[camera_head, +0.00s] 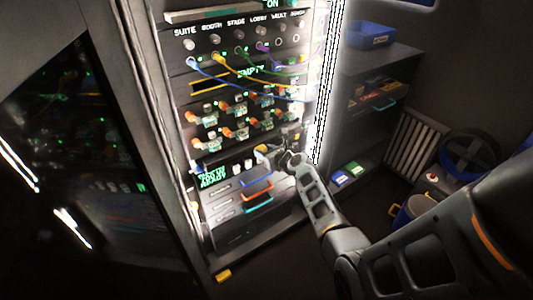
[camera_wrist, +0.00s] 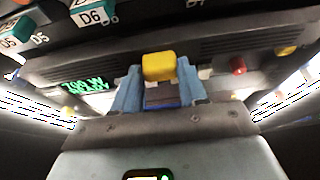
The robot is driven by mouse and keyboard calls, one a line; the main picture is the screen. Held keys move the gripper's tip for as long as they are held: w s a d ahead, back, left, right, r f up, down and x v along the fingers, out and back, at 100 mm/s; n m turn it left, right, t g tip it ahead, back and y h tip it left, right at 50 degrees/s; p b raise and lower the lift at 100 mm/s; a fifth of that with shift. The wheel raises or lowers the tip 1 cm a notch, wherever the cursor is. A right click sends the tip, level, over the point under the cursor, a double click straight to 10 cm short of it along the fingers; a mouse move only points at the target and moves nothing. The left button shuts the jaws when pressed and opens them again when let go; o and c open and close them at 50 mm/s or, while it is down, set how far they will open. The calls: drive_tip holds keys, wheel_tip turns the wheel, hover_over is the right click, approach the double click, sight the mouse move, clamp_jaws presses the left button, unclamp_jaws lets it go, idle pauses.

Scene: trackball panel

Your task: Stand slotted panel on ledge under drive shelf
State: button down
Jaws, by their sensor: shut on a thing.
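My gripper (camera_wrist: 158,75) shows in the wrist view with its blue fingers closed on a yellow block-like piece (camera_wrist: 158,66). In the head view my gripper (camera_head: 280,157) is at the rack's lower middle, with a yellow piece (camera_head: 262,149) at its tip. A dark slotted front (camera_wrist: 220,47) lies behind the piece, below the labelled drives (camera_wrist: 93,17). I cannot tell whether the yellow piece belongs to it. The drive shelf (camera_head: 235,128) is above my gripper in the head view. The ledge is not clearly distinguishable.
Green digits (camera_wrist: 86,84) and a red knob (camera_wrist: 238,65) flank the fingers. Coloured drawer handles (camera_head: 257,197) are lower on the rack. A pale slatted panel (camera_head: 415,143), a side shelf (camera_head: 375,55) and a blue bin (camera_head: 368,35) are at right. Cables (camera_head: 245,75) hang across the upper rack.

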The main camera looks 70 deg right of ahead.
sight(259, 145)
drive_tip(key=shift+w+d+b, duration=0.2)
drive_tip(key=shift+w+d, duration=0.4)
drive_tip(key=shift+w, duration=0.35)
drive_tip(key=shift+w+d+b, duration=0.15)
drive_tip(key=shift+w+d, duration=0.4)
drive_tip(key=shift+w, duration=0.35)
drive_tip(key=c, duration=0.5)
unclamp_jaws()
drive_tip(key=shift+s+a, duration=0.1)
drive_tip(key=shift+s, duration=0.05)
drive_tip(key=p+v, duration=0.1)
drive_tip(key=v, duration=0.6)
drive_tip(key=shift+s+a+r, duration=0.1)
drive_tip(key=shift+s+r, duration=0.1)
